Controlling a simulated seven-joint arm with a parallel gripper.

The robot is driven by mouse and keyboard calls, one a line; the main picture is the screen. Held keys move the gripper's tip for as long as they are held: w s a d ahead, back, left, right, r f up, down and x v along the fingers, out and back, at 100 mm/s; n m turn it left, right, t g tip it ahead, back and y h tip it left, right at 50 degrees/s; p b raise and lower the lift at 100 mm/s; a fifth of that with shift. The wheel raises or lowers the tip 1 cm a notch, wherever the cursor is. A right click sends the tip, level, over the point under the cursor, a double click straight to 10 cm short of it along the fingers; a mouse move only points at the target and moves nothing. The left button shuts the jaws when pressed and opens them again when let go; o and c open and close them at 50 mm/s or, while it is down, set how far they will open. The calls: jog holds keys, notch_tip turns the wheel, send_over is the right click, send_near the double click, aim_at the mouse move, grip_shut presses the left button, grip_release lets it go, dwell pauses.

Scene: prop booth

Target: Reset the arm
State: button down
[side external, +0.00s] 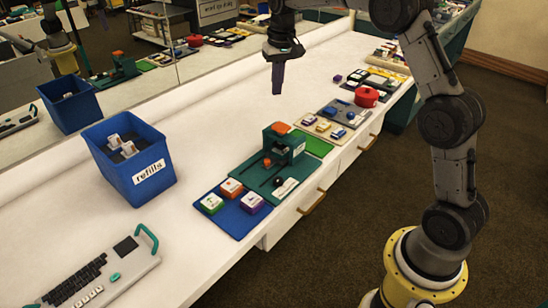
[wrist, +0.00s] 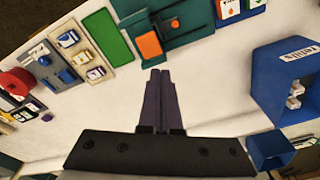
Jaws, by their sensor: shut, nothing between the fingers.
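My gripper (side external: 278,90) hangs in the air above the white counter in the side view, its dark purple fingers pointing down. It is shut and holds nothing. In the wrist view the two fingers (wrist: 160,76) lie side by side with their tips together. The fingers touch nothing on the counter.
The blue refills bin (side external: 150,178) stands at left, holding small grey-white items. A green device (side external: 283,150), a blue mat (side external: 237,219) with several colored blocks, a red round object (side external: 367,97) and a keyboard panel (side external: 100,270) line the counter. A mirror (side external: 140,60) runs behind. The counter's middle is clear.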

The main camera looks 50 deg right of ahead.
jog(key=s+a+r+n+t, duration=0.1)
jog(key=s+a+r+t, duration=0.1)
jog(key=s+a+r, duration=0.45)
jog(key=s+a+r+n+t, duration=0.1)
jog(key=s+a+r, duration=0.2)
jog(key=s+r, duration=0.55)
jog(key=s+a+f+n, duration=0.1)
jog(key=s+f, duration=0.5)
jog(key=s, duration=0.3)
jog(key=s+a+f+n+t, duration=0.1)
jog(key=s+f, duration=0.4)
jog(key=s, duration=0.5)
jog(key=shift+s+a+f+n, duration=0.15)
jog(key=shift+a+f+n, duration=0.25)
jog(key=shift+n, duration=0.4)
